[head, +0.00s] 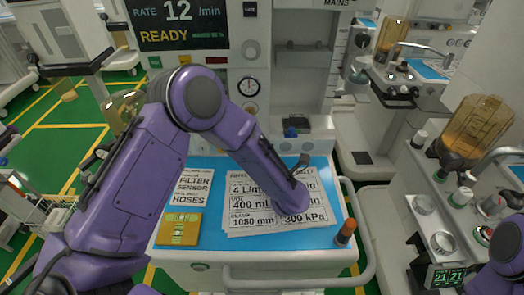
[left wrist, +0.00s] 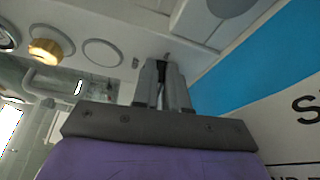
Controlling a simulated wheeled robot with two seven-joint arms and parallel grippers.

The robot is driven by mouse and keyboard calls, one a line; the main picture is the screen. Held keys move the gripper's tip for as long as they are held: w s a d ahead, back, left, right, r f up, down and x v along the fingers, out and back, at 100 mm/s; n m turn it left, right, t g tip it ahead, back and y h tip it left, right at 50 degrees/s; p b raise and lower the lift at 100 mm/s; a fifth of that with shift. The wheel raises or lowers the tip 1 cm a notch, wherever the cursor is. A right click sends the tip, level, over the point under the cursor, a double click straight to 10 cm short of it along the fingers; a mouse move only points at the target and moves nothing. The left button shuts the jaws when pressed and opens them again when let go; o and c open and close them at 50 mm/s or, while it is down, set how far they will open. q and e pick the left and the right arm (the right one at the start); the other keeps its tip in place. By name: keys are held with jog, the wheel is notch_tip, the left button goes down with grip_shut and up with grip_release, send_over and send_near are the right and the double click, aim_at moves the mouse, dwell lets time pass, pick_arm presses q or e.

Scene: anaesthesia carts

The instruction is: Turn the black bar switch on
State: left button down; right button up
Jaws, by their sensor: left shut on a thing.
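My left arm reaches across the cart from the left in the head view, and its gripper (head: 303,162) is at the front of the white machine, just above the blue worktop. In the left wrist view my left gripper (left wrist: 166,68) has its two grey fingers close together, tips against the white panel. It is shut on a small dark thing at the tips, which appears to be the black bar switch (left wrist: 167,56). The switch is mostly hidden by the fingers, so its angle cannot be told. My right arm shows only at the lower right edge of the head view; its gripper is out of view.
A display (head: 180,22) reads "READY" above. A grey rail (head: 362,235) edges the cart's right side.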

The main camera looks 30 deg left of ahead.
pick_arm(q)
jog(key=shift+w+a+r, duration=0.1)
jog(key=shift+w+r, duration=0.05)
dwell(0.5)
jog(key=c, duration=1.2)
grip_release()
jog(key=shift+o, duration=0.2)
jog(key=shift+m, duration=0.3)
jog(key=shift+f, duration=0.25)
jog(key=b+v, duration=0.2)
jog(key=v, duration=0.8)
jog(key=shift+f+b, duration=0.1)
jog(key=shift+b, duration=0.25)
jog(key=shift+d, duration=0.2)
